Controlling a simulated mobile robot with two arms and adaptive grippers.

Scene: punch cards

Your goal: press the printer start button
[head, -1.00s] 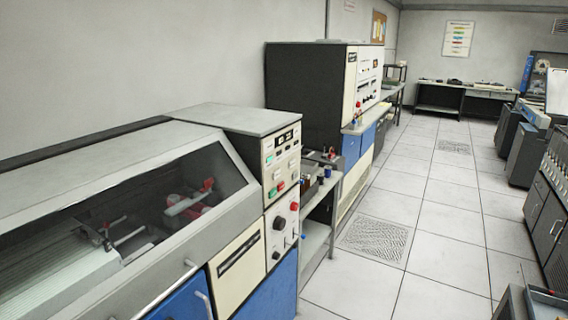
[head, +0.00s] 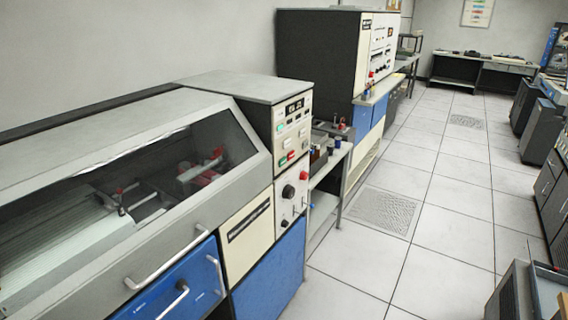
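The printer (head: 190,88) is the long grey machine with a sloped window at the left, its mechanism showing inside. Its upright control panel (head: 297,134) stands at the window's right end. The panel has a small display at the top, pale green and white keys below, and a red button (head: 291,155) beside a green button (head: 283,162). A lower panel has a black knob (head: 288,191) and a red knob (head: 304,175). Button labels are too small to read, so I cannot tell which one is start. Neither of my grippers is in view.
Blue drawers with handles (head: 170,285) form the printer's front. A small side table (head: 327,170) stands just beyond it, then a tall dark cabinet (head: 318,50). Open tiled floor (head: 440,220) lies to the right. Grey cabinets (head: 540,135) line the right side.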

